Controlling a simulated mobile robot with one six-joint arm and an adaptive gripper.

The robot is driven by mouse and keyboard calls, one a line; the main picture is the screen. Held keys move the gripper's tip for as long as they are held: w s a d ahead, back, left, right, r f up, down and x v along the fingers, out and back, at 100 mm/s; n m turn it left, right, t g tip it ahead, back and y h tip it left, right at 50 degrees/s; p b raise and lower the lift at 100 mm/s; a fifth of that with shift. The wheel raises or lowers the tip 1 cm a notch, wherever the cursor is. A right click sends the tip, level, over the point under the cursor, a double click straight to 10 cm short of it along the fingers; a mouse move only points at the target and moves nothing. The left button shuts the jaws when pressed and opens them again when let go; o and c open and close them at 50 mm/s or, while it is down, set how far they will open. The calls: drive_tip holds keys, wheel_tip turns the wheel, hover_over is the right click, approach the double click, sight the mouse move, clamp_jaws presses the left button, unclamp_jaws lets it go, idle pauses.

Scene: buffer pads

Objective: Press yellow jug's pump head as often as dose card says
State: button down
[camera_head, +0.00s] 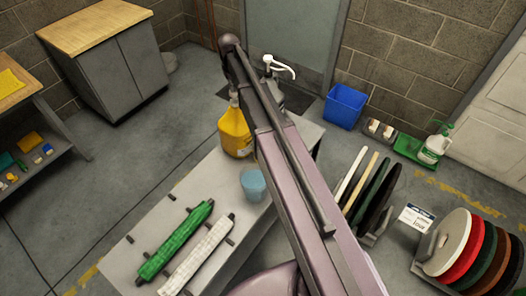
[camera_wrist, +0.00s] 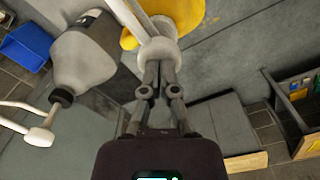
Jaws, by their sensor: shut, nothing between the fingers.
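The yellow jug (camera_head: 235,132) stands on the grey bench, partly behind my arm in the head view. In the wrist view its yellow body (camera_wrist: 187,14) shows at the top, under a pale pump head (camera_wrist: 158,50) with a long spout. My gripper (camera_wrist: 160,70) is shut and empty, with its fingertips at the pump head; I cannot tell whether they touch. The head view does not show my gripper clearly. A small white card (camera_head: 415,218) with a blue band stands at the right; its print is too small to read, and I cannot tell if it is the dose card.
A grey jug (camera_wrist: 85,55) with a white pump head (camera_wrist: 40,135) stands close to the yellow jug. A light blue cup (camera_head: 253,184), a green roll (camera_head: 176,240) and a white roll (camera_head: 198,258) are on the bench (camera_head: 128,262). A blue bin (camera_head: 344,106) stands behind.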

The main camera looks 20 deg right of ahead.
drive_tip(key=shift+r+p, duration=0.15)
drive_tip(key=shift+p, duration=0.15)
drive_tip(key=shift+r+p, duration=2.55)
drive_tip(key=shift+p, duration=0.05)
drive_tip(key=shift+f, duration=0.15)
drive_tip(key=shift+f+b, duration=2.55)
drive_tip(key=shift+b, duration=0.2)
drive_tip(key=shift+r, duration=0.1)
drive_tip(key=shift+r+p, duration=2.6)
drive_tip(key=shift+p, duration=0.1)
wheel_tip(320, 180, up, 5)
drive_tip(key=p, duration=0.5)
